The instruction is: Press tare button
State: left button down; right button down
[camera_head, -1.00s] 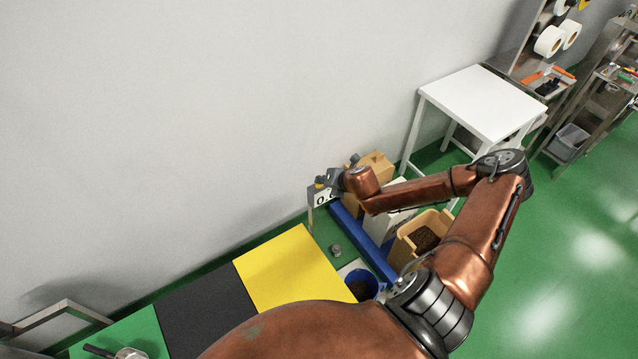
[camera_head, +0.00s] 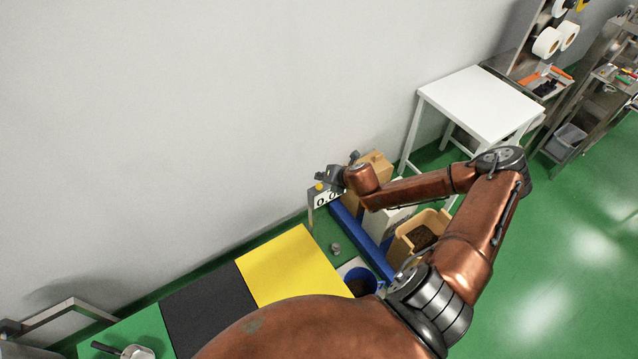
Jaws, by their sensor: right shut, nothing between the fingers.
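The scale's white display (camera_head: 323,200) with black digits stands on a post at the back of the work table, near the wall. Part of its number is hidden behind my right gripper. A small yellow spot, perhaps the tare button (camera_head: 319,187), shows at the display's upper edge. My right gripper (camera_head: 325,178) is shut and empty, with its tips right at the top of the display. I cannot tell whether they touch the button. A blue bowl (camera_head: 362,281) on a white base is partly hidden by my arm. My left gripper is not in view.
A yellow mat (camera_head: 290,265) and a black mat (camera_head: 208,308) lie on the green table. A metal scoop (camera_head: 135,351) is at the lower left. A tan bin (camera_head: 418,236) with dark contents and a blue bar (camera_head: 362,243) lie under my right arm. A white table (camera_head: 482,103) stands behind.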

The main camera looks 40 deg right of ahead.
aim_at(321, 187)
notch_tip(321, 187, up, 3)
jog(key=shift+r+p, duration=0.15)
jog(key=shift+p, duration=1)
